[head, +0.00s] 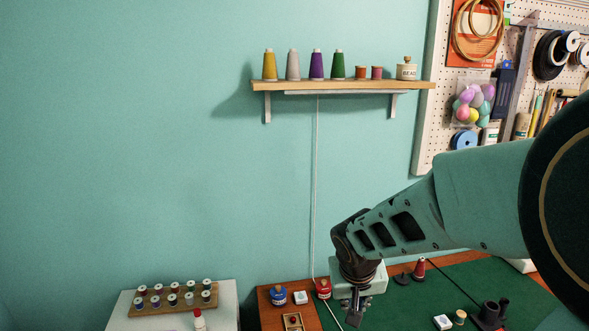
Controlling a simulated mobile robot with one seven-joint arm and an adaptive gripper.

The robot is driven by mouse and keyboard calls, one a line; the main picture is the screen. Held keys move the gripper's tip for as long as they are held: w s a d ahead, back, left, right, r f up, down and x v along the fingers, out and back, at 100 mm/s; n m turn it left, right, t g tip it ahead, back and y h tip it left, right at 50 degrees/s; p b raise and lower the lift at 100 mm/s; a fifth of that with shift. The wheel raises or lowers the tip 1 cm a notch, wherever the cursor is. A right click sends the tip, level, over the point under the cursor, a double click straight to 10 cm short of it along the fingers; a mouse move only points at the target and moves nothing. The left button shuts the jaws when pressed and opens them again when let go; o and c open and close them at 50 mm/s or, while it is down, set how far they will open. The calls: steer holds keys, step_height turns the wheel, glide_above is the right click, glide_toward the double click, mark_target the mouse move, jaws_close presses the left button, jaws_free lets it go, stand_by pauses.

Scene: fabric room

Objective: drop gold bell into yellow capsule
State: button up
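My gripper (354,318) points down over the work table near the bottom edge of the head view. It is small and partly dark, and I cannot tell whether its fingers are apart or hold anything. I cannot make out a gold bell or a yellow capsule for certain. A small tan round thing (460,317) lies on the green mat, too small to identify. A small wooden box (293,321) with something reddish in it stands left of the gripper.
A blue jar (278,295), a white block (300,297) and a red jar (323,288) stand left of my gripper. A white table (228,306) carries a spool rack (172,299).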

steer(key=shift+d+r+m, duration=0.25)
steer(key=shift+r+m, duration=0.05)
steer(key=shift+r, duration=0.1)
steer(key=s+d+f+b, duration=0.1)
steer(key=d+f+b, duration=0.3)
steer(key=d+f, duration=0.2)
steer(key=s+d+f+b, duration=0.1)
steer(key=d+f+b, duration=0.3)
steer(key=f, duration=0.5)
steer(key=s+d+f+b, duration=0.1)
steer(key=d+f+b, duration=0.3)
steer(key=d+f, duration=0.4)
steer(key=shift+s+d, duration=0.2)
steer(key=shift+d, duration=0.1)
steer(key=shift+w, duration=0.3)
steer(key=shift+w+d, duration=0.15)
steer(key=shift+w, duration=0.1)
